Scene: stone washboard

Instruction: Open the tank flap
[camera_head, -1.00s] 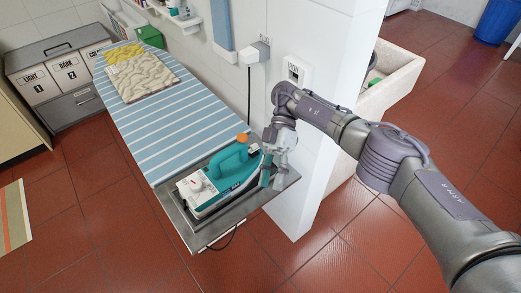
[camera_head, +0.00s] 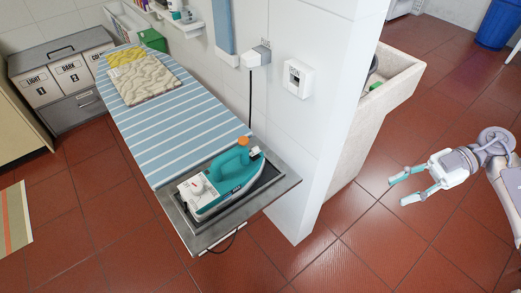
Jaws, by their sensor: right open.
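A teal and white iron (camera_head: 228,178) sits on the metal rest at the near end of the ironing board, with its nose toward the wall corner. A small pale and dark piece (camera_head: 255,152) sticks up at its nose; it may be the tank flap, but it is too small to tell for sure. An orange knob-like piece (camera_head: 243,141) shows beside the handle. My right gripper (camera_head: 397,191) is open and empty, well to the right of the iron over the red floor, past the wall corner. My left gripper is not in view.
The striped ironing board (camera_head: 170,125) carries a folded beige cloth (camera_head: 143,82) and a yellow one. A white wall pillar (camera_head: 315,130) stands between the iron and my right gripper. A stone sink (camera_head: 392,85) lies behind the pillar. A cord hangs below the board.

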